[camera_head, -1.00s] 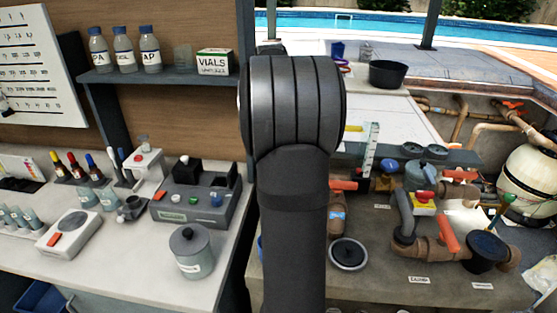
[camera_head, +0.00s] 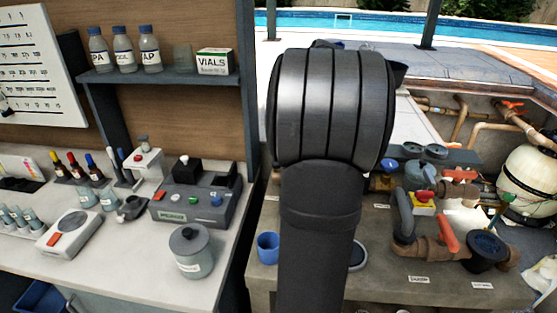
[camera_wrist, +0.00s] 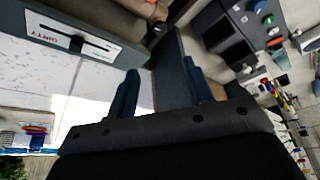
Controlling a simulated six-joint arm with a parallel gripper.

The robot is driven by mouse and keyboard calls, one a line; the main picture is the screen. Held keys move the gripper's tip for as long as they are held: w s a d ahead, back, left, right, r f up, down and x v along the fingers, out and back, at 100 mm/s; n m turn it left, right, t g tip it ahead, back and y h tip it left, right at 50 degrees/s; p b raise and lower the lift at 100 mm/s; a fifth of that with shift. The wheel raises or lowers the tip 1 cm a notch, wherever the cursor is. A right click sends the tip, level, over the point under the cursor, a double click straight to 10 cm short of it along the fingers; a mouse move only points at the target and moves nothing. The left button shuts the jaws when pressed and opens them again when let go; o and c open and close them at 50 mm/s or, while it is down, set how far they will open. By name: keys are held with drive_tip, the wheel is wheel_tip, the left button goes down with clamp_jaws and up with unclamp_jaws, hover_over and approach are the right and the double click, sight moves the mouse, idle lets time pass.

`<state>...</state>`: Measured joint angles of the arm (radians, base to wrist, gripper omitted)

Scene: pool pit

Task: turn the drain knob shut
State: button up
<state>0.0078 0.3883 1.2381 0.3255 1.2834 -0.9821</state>
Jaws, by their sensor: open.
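An orange-red handle (camera_head: 449,234) stands tilted on a brown pipe fitting at the right of the head view, with a small white label (camera_head: 418,279) in front, too blurred to read surely. A red knob (camera_head: 423,196) sits on a yellow box just behind it. I cannot tell surely which is the drain knob. My gripper is hidden behind my arm in the head view. In the wrist view my gripper (camera_wrist: 160,88) has its two dark blue fingers apart and nothing between them. No drain knob is clear in the wrist view.
A black round cap (camera_head: 487,250) and grey curved pipe (camera_head: 403,215) flank the orange handle. A blue cup (camera_head: 268,247) stands on the ledge's left end. The bench at left holds a grey lidded jar (camera_head: 190,255). A labelled grey panel (camera_wrist: 75,40) is near my fingers.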

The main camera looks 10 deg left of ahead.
drive_tip(key=x, duration=1.6)
drive_tip(key=shift+f, duration=0.15)
drive_tip(key=c, duration=1)
drive_tip(key=shift+o, duration=0.2)
drive_tip(key=shift+s+m+h, duration=0.1)
drive_tip(key=shift+m+h, duration=0.2)
drive_tip(key=shift+m, duration=0.6)
drive_tip(key=o, duration=1)
drive_tip(key=shift+c, duration=0.2)
